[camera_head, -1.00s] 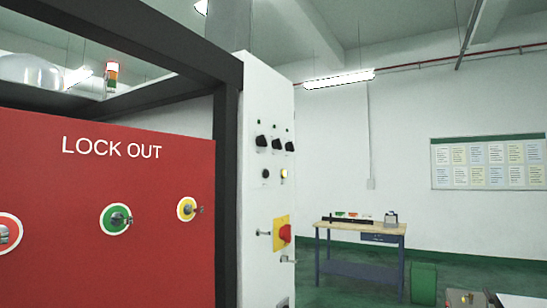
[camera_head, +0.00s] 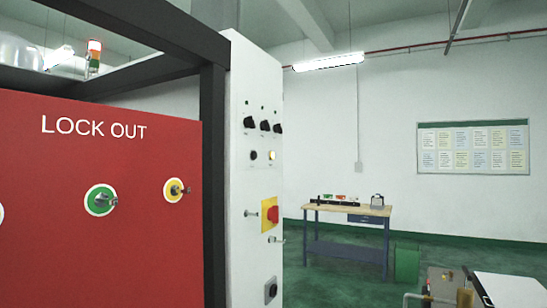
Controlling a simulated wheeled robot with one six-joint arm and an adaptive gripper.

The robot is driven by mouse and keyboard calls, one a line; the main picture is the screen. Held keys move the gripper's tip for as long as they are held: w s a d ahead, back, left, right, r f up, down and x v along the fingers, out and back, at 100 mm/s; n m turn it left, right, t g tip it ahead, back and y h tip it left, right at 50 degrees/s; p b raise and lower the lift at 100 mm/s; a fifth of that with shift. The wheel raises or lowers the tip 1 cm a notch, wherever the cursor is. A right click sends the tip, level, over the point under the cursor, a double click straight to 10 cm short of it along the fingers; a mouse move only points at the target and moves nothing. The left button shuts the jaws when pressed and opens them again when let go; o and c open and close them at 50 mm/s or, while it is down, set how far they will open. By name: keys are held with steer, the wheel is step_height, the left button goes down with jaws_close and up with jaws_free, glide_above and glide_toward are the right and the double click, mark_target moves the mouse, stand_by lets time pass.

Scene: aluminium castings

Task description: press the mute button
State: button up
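A white control panel (camera_head: 236,190) stands upright at the middle left, seen at a slant. Its upper part carries black knobs (camera_head: 264,125) in a row. Below them are a small black round button (camera_head: 253,155) and a small lit amber button (camera_head: 271,155). Lower down is a red rotary switch (camera_head: 272,214) on a yellow plate (camera_head: 265,225). A grey fitting with a dark round centre (camera_head: 270,289) is near the bottom. No label reading mute is legible, so I cannot tell which control it is. My gripper is not in view.
A red LOCK OUT board (camera_head: 110,225) in a dark frame (camera_head: 213,185) stands left of the panel. A workbench (camera_head: 345,213) and green bin (camera_head: 407,264) are further back. A low table with a white top (camera_head: 512,289) is at lower right. Green floor lies between.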

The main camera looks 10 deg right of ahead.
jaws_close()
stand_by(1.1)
